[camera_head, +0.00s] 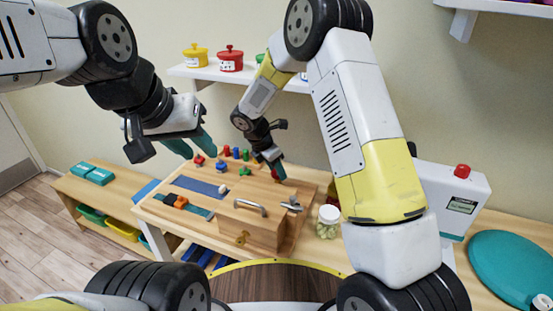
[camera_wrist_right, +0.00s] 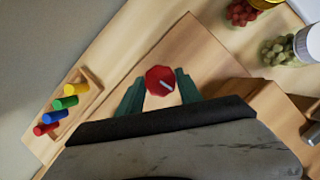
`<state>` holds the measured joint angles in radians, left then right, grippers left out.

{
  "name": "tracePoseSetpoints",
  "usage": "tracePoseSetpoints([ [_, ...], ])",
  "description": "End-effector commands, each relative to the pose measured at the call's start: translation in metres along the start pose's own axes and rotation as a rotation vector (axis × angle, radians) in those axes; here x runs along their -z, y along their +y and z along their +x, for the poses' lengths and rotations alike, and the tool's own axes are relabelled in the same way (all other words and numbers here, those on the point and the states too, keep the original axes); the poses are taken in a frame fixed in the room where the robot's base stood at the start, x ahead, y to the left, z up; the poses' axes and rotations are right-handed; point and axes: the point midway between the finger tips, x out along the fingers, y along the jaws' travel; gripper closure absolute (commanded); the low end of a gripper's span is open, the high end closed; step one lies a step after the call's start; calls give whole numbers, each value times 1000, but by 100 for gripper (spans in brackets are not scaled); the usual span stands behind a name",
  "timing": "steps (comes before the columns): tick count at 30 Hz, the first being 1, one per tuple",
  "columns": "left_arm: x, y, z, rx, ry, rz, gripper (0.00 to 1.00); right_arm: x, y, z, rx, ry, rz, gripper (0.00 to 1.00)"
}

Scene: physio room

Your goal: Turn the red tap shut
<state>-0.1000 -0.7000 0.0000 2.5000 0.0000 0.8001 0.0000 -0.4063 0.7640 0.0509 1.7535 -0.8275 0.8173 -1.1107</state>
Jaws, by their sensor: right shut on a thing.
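The red tap (camera_wrist_right: 160,80) is a faceted red knob with a pale bar mark across its top, seen from above in the right wrist view. The bar lies slanted. My right gripper (camera_head: 277,172) reaches down at the back of the wooden activity board. Its teal fingers stand on either side of the tap and are shut on it. In the head view the fingers hide most of the tap. My left gripper (camera_head: 196,141) is open and empty, raised above the left part of the board.
The wooden board (camera_head: 165,212) carries coloured pegs (camera_wrist_right: 62,104), a metal handle (camera_head: 250,207) and a metal latch (camera_head: 291,203). A white box with a red button (camera_head: 462,171) and a teal disc (camera_head: 515,266) are further right.

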Motion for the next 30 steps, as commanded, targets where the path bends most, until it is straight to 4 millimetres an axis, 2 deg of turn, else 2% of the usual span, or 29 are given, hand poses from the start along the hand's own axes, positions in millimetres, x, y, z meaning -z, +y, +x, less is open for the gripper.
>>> tracePoseSetpoints([
  [12, 0, 0, 0, 0, 0, 0, 65, -1, 2, 0, 73, -1, 183, 98],
  [29, 0, 0, 0, 0, 0, 0, 65, -1, 2, -1, 85, 0, 212, 98],
  [30, 0, 0, 0, 0, 0, 0, 65, -1, 2, -1, 85, 0, 212, 54],
])
